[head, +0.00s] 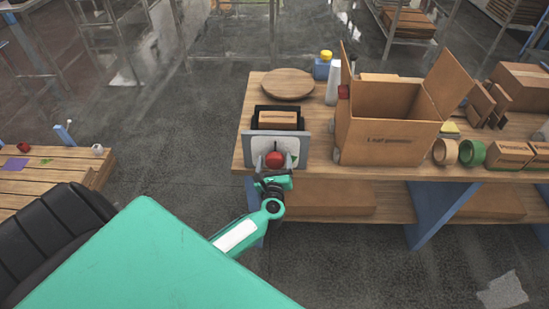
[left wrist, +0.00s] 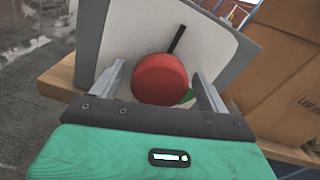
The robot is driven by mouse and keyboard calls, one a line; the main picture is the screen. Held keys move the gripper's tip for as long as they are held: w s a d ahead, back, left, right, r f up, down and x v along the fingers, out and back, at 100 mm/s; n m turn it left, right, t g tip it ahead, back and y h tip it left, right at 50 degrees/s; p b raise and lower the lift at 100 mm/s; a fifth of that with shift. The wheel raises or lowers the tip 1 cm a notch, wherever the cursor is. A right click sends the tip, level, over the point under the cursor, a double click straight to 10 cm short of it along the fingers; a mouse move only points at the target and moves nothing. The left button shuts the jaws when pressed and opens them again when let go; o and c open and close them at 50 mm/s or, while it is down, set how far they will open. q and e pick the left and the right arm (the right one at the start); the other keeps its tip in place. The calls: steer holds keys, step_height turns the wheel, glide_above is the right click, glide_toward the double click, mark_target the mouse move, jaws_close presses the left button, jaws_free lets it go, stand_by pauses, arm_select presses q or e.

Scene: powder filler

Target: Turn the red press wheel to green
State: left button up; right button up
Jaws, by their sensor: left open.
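The red press wheel (head: 275,159) is on the front of a grey and white panel (head: 293,145) at the near left of the wooden bench. In the left wrist view the red wheel (left wrist: 159,79) lies between the two fingers, with a black pointer line above it and a small green patch at its lower right. My left gripper (head: 274,167) is at the wheel with its fingers apart; it also shows in the left wrist view (left wrist: 162,85). Whether the fingers touch the wheel I cannot tell. My right gripper is not in view.
An open cardboard box (head: 392,129) stands on the bench just right of the panel. A round wooden board (head: 288,84) lies behind the panel. Tape rolls (head: 472,153) and small boxes (head: 509,155) are farther right. Another wooden table (head: 45,172) is at left.

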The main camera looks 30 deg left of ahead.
arm_select(q)
steer(key=shift+w+a, duration=0.15)
steer(key=shift+w, duration=0.15)
steer(key=shift+c, duration=0.5)
steer(key=c, duration=0.9)
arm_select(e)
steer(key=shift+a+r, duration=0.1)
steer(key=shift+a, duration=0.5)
